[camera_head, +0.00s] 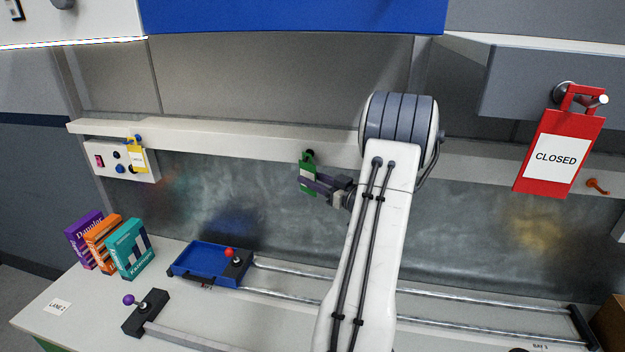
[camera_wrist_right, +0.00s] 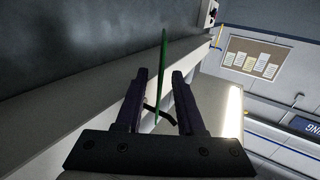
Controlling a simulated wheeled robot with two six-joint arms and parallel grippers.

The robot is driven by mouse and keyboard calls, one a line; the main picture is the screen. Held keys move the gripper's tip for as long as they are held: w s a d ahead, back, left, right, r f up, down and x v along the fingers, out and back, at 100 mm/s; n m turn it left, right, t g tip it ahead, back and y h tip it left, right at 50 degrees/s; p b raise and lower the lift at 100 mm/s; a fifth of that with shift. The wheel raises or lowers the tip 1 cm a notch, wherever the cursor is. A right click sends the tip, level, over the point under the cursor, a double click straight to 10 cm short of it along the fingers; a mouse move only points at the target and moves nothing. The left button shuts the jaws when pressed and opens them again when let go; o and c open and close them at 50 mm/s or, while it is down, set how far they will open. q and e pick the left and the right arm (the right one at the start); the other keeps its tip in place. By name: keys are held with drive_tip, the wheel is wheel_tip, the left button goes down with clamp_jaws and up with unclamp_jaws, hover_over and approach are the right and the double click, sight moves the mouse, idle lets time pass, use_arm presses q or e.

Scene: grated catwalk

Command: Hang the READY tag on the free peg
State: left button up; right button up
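A green tag (camera_head: 308,181) with a pale label hangs by its top at a dark peg (camera_head: 310,153) on the wall rail; its lettering is too small to read. My right gripper (camera_head: 304,179) is at the tag in the head view. In the right wrist view the tag (camera_wrist_right: 164,68) is edge-on between the two fingers of my right gripper (camera_wrist_right: 159,78), which are apart with gaps beside it. An orange peg (camera_head: 597,186) at the far right has nothing on it. A red CLOSED tag (camera_head: 535,183) hangs from a metal peg (camera_head: 603,99). My left gripper is out of view.
A yellow tag (camera_head: 138,159) hangs at the white switch box (camera_head: 104,162). Below, several books (camera_head: 130,248), a blue tray (camera_head: 186,271) and metal rails (camera_head: 460,300) are on the bench (camera_head: 75,325). My right arm hides part of the wall rail (camera_head: 240,138).

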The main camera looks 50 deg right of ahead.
drive_tip(key=s+b, duration=0.4)
drive_tip(key=s, duration=0.6)
drive_tip(key=shift+s+a, duration=0.25)
